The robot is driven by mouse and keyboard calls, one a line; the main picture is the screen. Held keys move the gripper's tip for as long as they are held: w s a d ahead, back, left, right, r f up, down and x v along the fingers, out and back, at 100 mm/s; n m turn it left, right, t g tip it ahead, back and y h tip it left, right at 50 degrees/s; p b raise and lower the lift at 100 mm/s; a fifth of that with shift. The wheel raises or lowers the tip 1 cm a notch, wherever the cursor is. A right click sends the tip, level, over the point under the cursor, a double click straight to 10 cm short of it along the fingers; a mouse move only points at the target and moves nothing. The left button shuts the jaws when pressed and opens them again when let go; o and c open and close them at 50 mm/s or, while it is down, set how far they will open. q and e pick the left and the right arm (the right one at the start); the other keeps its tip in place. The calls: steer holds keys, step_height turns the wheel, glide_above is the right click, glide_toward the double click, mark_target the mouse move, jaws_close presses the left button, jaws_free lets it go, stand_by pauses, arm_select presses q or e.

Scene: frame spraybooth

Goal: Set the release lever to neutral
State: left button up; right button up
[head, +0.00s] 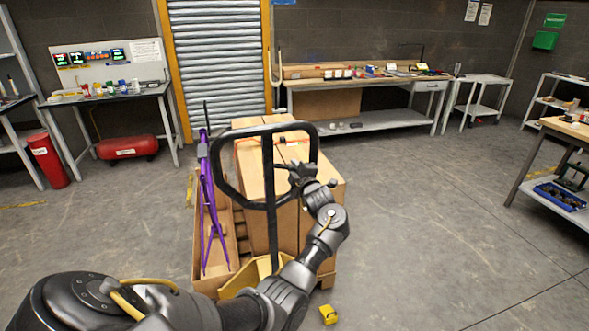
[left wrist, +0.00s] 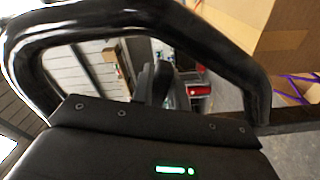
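The pallet jack's black loop handle (head: 220,165) stands upright in the middle of the head view, on a dark central shaft (head: 269,190). My left gripper (head: 291,170) is at the loop's right half, close to the shaft. I cannot tell whether it touches the handle, or whether its fingers are open or shut. In the left wrist view the loop (left wrist: 255,75) arches across the picture beyond the dark gripper body. A dark upright piece (left wrist: 150,82) shows inside the loop; I cannot tell if it is the release lever or a finger. The lever is not clearly visible. My right gripper is out of view.
Large cardboard boxes (head: 322,170) stand behind the handle on the pallet. A purple frame (head: 209,200) leans in an open carton at left. A small yellow object (head: 328,314) lies on the floor. Workbenches line the back wall.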

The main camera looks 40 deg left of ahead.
arm_select(q)
jaws_close()
steer(key=n+b, duration=0.1)
steer(key=b, duration=0.1)
steer(key=r+n+b, duration=0.1)
steer(key=b, duration=0.2)
steer(key=shift+w+d+n, duration=0.15)
steer(key=shift+n, duration=0.25)
steer(key=shift+r+n+b, duration=0.3)
steer(key=shift+b, duration=0.15)
steer(key=shift+r, duration=0.3)
steer(key=o, duration=0.6)
jaws_free()
steer(key=shift+r, duration=0.1)
